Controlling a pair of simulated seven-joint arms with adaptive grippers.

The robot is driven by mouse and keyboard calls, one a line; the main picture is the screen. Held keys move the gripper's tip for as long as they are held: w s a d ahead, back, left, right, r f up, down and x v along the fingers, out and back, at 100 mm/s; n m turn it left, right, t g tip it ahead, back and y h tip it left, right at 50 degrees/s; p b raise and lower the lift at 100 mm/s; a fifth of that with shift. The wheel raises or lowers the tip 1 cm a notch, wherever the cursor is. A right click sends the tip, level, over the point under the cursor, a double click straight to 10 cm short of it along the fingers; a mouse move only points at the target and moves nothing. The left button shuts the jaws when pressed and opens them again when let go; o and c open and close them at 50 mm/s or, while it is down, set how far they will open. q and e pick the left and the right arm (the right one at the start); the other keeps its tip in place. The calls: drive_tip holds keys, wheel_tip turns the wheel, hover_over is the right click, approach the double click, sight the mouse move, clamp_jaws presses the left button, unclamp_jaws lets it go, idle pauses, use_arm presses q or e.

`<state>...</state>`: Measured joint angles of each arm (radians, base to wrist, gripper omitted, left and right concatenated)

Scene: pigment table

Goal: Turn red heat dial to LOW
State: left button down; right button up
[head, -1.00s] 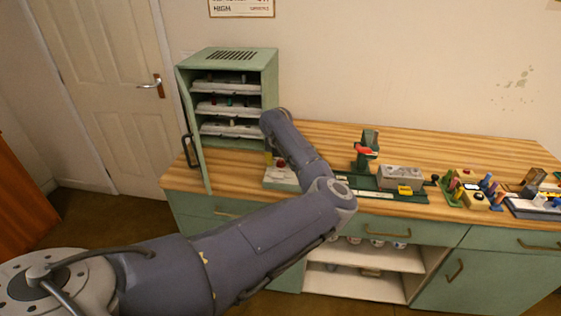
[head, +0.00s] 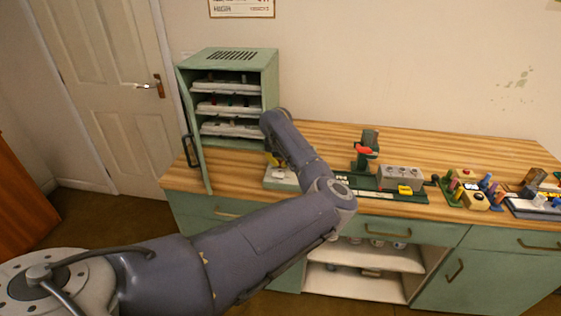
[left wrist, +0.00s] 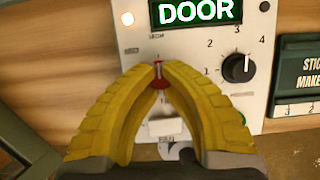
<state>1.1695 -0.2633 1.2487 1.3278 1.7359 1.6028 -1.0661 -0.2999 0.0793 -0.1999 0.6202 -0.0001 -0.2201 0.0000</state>
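In the left wrist view the red heat dial (left wrist: 159,82) sits on a pale control panel (left wrist: 195,45), partly covered by my yellow fingers. My left gripper (left wrist: 158,67) has its fingertips closed in on the dial from both sides, with a slim red ridge between them. The small print around the dial is too blurred to read, so its setting is unclear. In the head view the left gripper (head: 272,159) is mostly hidden behind its own arm, over the panel (head: 284,181) before the green cabinet. My right gripper is not in view.
A black numbered knob (left wrist: 240,66) and a lit DOOR sign (left wrist: 195,12) are on the same panel. A green cabinet (head: 267,65) with trays stands behind, its door open to the left. A green press (head: 367,150) and a grey block (head: 400,178) stand to the right.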

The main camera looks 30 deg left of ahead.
use_arm(q)
drive_tip(key=shift+w+r+n, duration=0.1)
drive_tip(key=shift+n, duration=0.2)
drive_tip(key=n+y, duration=0.1)
drive_tip(key=n, duration=0.2)
drive_tip(key=shift+w+n+g, duration=0.1)
drive_tip(key=shift+n+g, duration=0.3)
drive_tip(key=n, duration=0.1)
drive_tip(key=n+g+y, duration=0.1)
drive_tip(key=n, duration=0.1)
drive_tip(key=shift+r+n, duration=0.2)
drive_tip(key=shift+n, duration=0.1)
drive_tip(key=c, duration=2.1)
unclamp_jaws()
drive_tip(key=shift+n, duration=0.3)
drive_tip(key=o, duration=0.9)
drive_tip(key=shift+f, duration=0.25)
drive_tip(key=shift+o, duration=0.2)
drive_tip(key=shift+r, duration=0.1)
drive_tip(key=v, duration=1.1)
drive_tip(key=shift+d+r, duration=0.3)
drive_tip(key=shift+r, duration=0.05)
drive_tip(key=shift+w, duration=0.1)
